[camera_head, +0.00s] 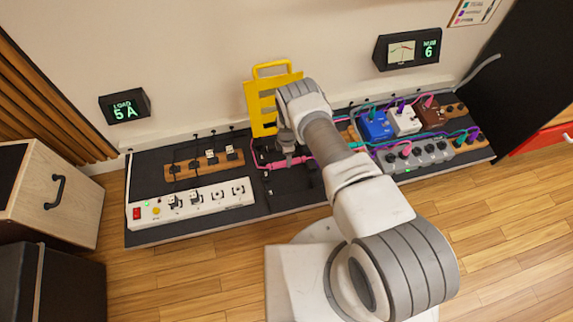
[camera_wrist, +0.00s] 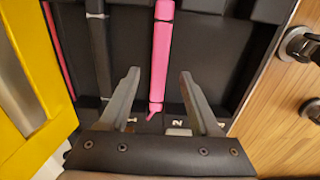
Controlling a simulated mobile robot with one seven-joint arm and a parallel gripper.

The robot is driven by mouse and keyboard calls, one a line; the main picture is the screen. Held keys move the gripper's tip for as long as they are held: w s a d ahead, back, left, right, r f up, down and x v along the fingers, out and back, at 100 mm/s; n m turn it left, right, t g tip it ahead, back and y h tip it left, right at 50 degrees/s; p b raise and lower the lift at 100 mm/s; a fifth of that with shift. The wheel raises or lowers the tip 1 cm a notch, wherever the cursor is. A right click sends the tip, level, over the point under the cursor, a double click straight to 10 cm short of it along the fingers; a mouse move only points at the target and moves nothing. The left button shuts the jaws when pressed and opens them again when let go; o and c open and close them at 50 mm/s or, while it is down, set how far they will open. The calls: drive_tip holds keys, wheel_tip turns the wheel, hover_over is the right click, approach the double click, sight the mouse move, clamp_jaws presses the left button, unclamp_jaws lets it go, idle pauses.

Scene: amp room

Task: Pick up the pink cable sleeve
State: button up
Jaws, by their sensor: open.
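The pink cable sleeve (camera_wrist: 161,50) is a straight pink tube lying in a dark tray in the wrist view. It runs from the top edge down to a thin bent tail. My gripper (camera_wrist: 160,75) is open, with one finger on each side of the sleeve's line. No contact between fingers and sleeve shows. In the head view the pink sleeve (camera_head: 272,165) lies on the dark board beneath my gripper (camera_head: 289,155), which hides part of it.
A dark sleeve (camera_wrist: 99,55) lies left of the pink one. A yellow slotted panel (camera_head: 262,105) stands behind my gripper. A white power strip (camera_head: 190,204) lies left, and a blue pedal (camera_head: 376,126) with cables stands right. The wooden floor (camera_head: 510,215) is clear at front right.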

wheel_tip(320, 180, down, 4)
drive_tip(key=shift+r+b, duration=0.1)
drive_tip(key=shift+b, duration=0.65)
clamp_jaws()
